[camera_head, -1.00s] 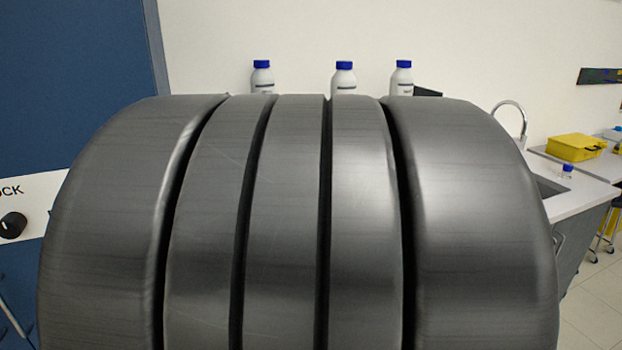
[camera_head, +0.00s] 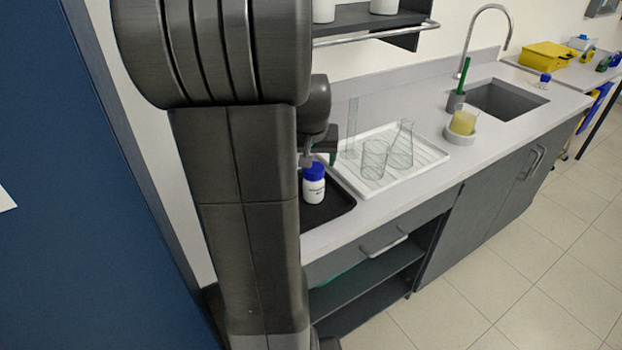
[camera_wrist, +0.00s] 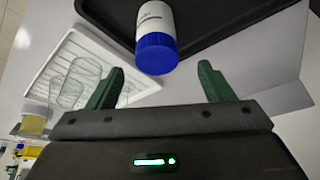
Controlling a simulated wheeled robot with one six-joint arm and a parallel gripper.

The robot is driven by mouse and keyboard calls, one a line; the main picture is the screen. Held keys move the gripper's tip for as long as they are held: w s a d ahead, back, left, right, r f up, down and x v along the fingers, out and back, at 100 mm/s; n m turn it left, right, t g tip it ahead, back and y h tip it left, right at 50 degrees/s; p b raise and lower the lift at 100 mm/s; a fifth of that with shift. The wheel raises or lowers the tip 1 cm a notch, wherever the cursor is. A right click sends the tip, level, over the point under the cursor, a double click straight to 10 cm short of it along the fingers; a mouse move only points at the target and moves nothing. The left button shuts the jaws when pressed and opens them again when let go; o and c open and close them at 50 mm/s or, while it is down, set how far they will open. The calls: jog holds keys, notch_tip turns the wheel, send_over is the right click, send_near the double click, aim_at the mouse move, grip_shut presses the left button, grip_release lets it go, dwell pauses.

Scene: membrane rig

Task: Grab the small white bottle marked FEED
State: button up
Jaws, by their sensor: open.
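A small white bottle with a blue cap (camera_head: 314,184) stands on a black tray (camera_head: 335,205) on the counter in the head view. Its label is too small to read. In the wrist view the bottle (camera_wrist: 157,36) is beyond the fingertips, its blue cap facing my gripper. My gripper (camera_wrist: 160,82) is open and empty, with its two green fingers apart and the cap roughly centred ahead of the gap.
A white drying rack (camera_head: 435,155) with clear glassware lies right of the black tray. A shelf (camera_head: 365,20) with white bottles hangs above the counter.

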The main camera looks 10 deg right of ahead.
aim_at(314, 168)
jog(key=shift+p+x, duration=0.4)
jog(key=shift+x, duration=3.25)
jog(key=shift+s+d, duration=0.15)
jog(key=shift+d, duration=0.05)
jog(key=c, duration=1.1)
jog(key=shift+c, duration=0.2)
